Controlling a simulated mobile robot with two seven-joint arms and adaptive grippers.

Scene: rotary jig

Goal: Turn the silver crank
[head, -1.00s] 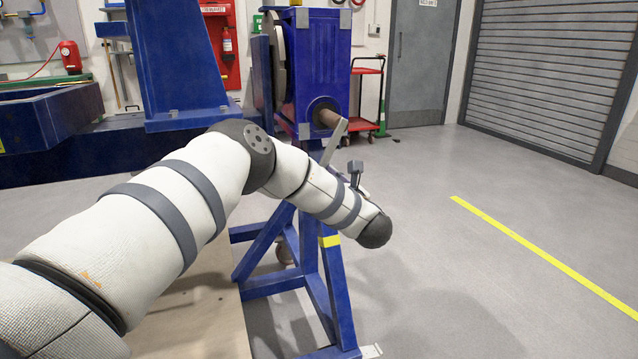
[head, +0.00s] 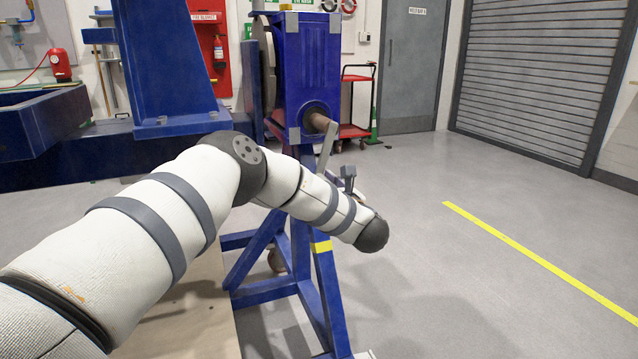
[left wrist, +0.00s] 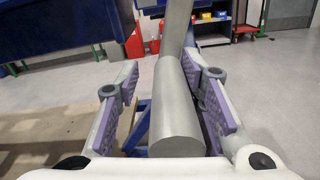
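The silver crank arm (head: 327,150) hangs from a brown shaft (head: 317,123) on the blue jig's near face, slanting down to the left behind my left forearm. In the left wrist view, the crank's round silver handle (left wrist: 178,120) lies between the two purple-padded fingers of my left gripper (left wrist: 170,105), its flat end toward the camera. The fingers are apart. A gap shows left of the handle; the right finger is close beside it, and I cannot tell whether it touches. In the head view my wrist hides most of the gripper and the handle. My right gripper is not in view.
The jig's blue stand (head: 322,285) with splayed legs is under and behind my left forearm. A pale wooden board (head: 205,320) lies at the lower left. A red cart (head: 357,105) stands behind. Open grey floor with a yellow line (head: 530,255) lies to the right.

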